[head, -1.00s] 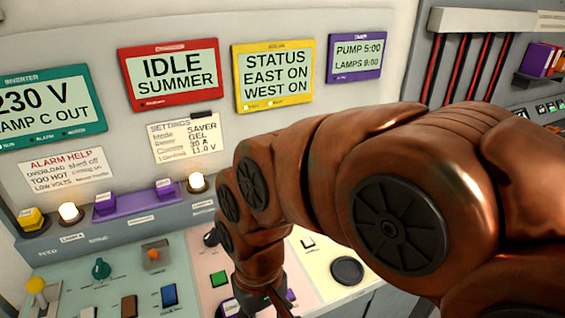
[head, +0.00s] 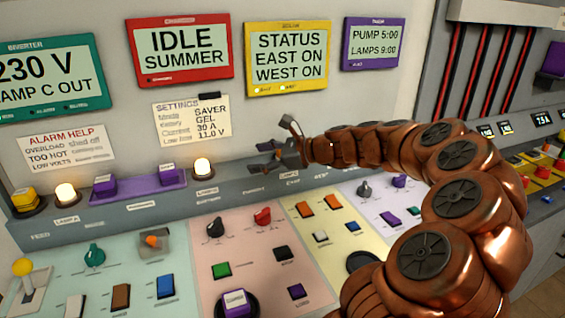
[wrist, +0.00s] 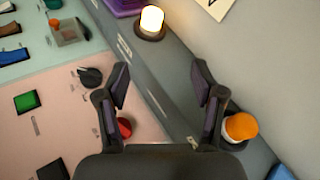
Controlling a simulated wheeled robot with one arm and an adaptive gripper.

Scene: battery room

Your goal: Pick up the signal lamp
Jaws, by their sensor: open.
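Two lit, pale-globed lamps stand in dark round sockets on the grey ledge: one at left (head: 66,193) and one nearer the middle (head: 203,167). One lit lamp also shows at the top of the wrist view (wrist: 151,20), ahead of my fingers. An orange-capped round piece (wrist: 241,126) sits in a dark socket right of my right finger in the wrist view. I cannot tell which of these is the signal lamp. My gripper (head: 277,145) is open and empty above the ledge, right of the middle lamp; its spread fingers also show in the wrist view (wrist: 162,72).
The upright wall panel with display screens (head: 288,58) rises behind the ledge. Below is a sloped console with knobs and switches, including a red knob (head: 262,216). A purple tray (head: 138,190) with purple blocks lies between the lit lamps.

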